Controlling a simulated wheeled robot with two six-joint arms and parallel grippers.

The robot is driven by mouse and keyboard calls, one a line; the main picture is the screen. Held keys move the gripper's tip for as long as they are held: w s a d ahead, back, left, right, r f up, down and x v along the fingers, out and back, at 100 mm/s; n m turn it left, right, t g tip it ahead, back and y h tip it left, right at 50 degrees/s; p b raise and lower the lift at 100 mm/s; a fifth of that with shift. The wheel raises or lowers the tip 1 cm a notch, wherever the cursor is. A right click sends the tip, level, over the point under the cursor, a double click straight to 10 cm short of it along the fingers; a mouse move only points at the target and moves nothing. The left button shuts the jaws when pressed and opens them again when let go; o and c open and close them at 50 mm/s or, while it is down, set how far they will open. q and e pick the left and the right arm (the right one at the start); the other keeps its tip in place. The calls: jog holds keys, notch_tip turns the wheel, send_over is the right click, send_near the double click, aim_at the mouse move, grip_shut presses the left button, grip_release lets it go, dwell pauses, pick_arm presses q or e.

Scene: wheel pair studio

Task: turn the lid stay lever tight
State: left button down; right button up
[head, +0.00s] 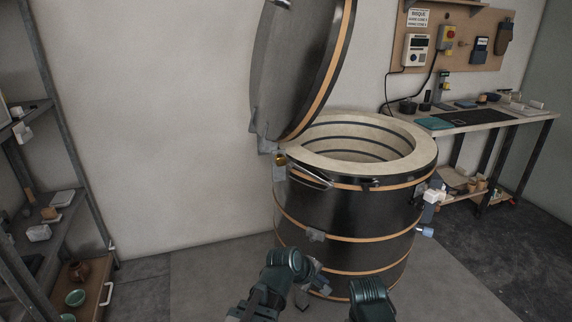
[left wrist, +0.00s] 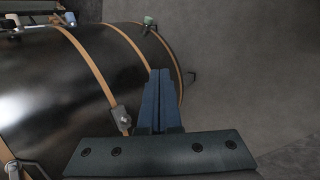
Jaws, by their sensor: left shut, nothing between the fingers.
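The black kiln (head: 345,215) stands open, its round lid (head: 300,65) tilted up at the left. At its left rim, below the lid hinge, a brass-coloured knob (head: 281,159) and a thin metal rod (head: 311,179) show; they look like the lid stay and its lever. How tight the lever is cannot be seen. In the left wrist view my left gripper (left wrist: 160,76) is shut and empty, in front of the kiln's dark wall (left wrist: 55,85), near its lower band. It is well below the lid stay. My right gripper is not visible; only that arm shows.
Metal shelving (head: 70,185) stands at the left, and a workbench (head: 490,117) with tools is at the back right. The floor (head: 465,270) right of the kiln is clear.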

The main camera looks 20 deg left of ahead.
aim_at(308, 174)
pick_arm(q)
jog(key=w+a+r+n+t+y+p, duration=0.1)
jog(key=w+a+r+n+t+p, duration=0.25)
jog(key=w+a+r+n, duration=0.45)
jog(key=w+a+r+n+t+y+p, duration=0.25)
jog(key=a+r+n+t, duration=0.25)
jog(key=a+r+n, duration=0.65)
jog(key=w+d+f+n+b, duration=0.2)
jog(key=w+d+f+b, duration=0.1)
jog(key=w, duration=0.8)
jog(key=shift+h, duration=0.45)
jog(key=shift+s+r+p, duration=0.3)
jog(key=shift+r+p, duration=0.8)
jog(key=shift+s+r+p, duration=0.25)
jog(key=shift+r+p, duration=0.8)
jog(key=shift+p, duration=0.05)
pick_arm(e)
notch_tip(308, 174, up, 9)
pick_arm(q)
jog(key=shift+d+r, duration=0.1)
